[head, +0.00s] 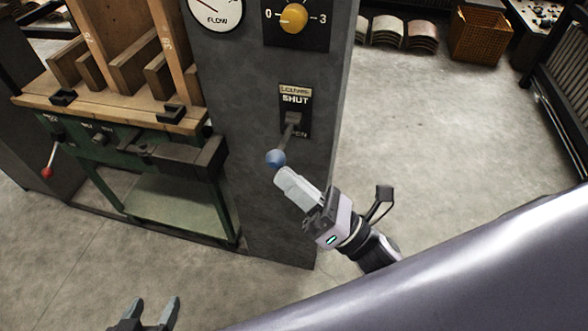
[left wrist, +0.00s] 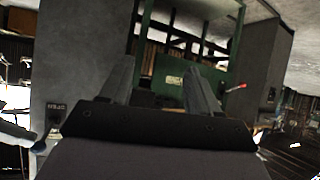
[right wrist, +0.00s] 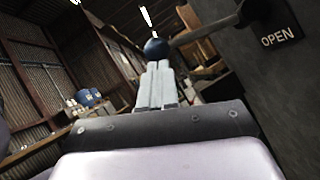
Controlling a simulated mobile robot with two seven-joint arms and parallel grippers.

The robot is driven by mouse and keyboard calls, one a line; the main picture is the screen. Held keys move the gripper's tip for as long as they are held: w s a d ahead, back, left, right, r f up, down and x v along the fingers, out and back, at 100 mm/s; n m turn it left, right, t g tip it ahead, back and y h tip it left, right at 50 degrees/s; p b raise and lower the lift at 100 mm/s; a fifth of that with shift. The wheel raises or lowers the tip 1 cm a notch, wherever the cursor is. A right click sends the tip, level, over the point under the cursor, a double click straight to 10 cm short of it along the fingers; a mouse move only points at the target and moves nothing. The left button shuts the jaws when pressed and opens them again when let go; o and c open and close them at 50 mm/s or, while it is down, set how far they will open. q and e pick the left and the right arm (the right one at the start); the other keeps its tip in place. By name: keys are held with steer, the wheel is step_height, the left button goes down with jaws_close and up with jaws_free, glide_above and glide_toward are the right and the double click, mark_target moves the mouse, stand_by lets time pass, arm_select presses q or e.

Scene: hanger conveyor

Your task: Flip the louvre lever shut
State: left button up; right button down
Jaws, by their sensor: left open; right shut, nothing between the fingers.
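The louvre lever (head: 287,140) is on the grey column, with its blue ball knob (head: 276,158) pointing down and out from a black plate marked SHUT above and OPEN below. My right gripper (head: 284,176) is shut with nothing in it, its fingertips just below the knob. In the right wrist view the blue knob (right wrist: 156,48) sits just beyond the closed fingertips (right wrist: 157,66); whether they touch I cannot tell. My left gripper (head: 150,306) is open and empty at the bottom of the head view, away from the lever.
Above the lever on the grey column (head: 250,205) are a yellow knob (head: 293,18) and a flow gauge (head: 214,8). A green bench with a wooden top (head: 105,108) stands left of it, with a red-knobbed lever (head: 47,172).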

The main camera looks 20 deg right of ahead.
mark_target(279, 157)
step_height(279, 157, up, 2)
steer(key=shift+r+m+t+h+p, duration=0.2)
steer(key=shift+m+h+p, duration=0.15)
steer(key=shift+m+p, duration=0.3)
steer(key=shift+r+m+t+h+p, duration=0.1)
steer(key=shift+m+t+h+p, duration=0.1)
steer(key=shift+m+h+p, duration=0.3)
steer(key=shift+r+m+h+p, duration=0.55)
steer(key=shift+m+p, duration=0.4)
steer(key=shift+p, duration=0.15)
arm_select(q)
steer(key=shift+n+g+y, duration=0.4)
steer(key=r, duration=0.1)
steer(key=s+a+r+p, duration=0.1)
steer(key=a+r+p, duration=0.1)
steer(key=r, duration=0.1)
steer(key=shift+s+r, duration=0.1)
steer(key=shift+s, duration=0.1)
arm_select(e)
steer(key=shift+w+d+r+m+t+h, duration=0.15)
steer(key=shift+r+m+t+h, duration=0.2)
steer(key=shift+m+h, duration=0.45)
steer(key=shift+r+m, duration=0.2)
steer(key=shift+m, duration=0.1)
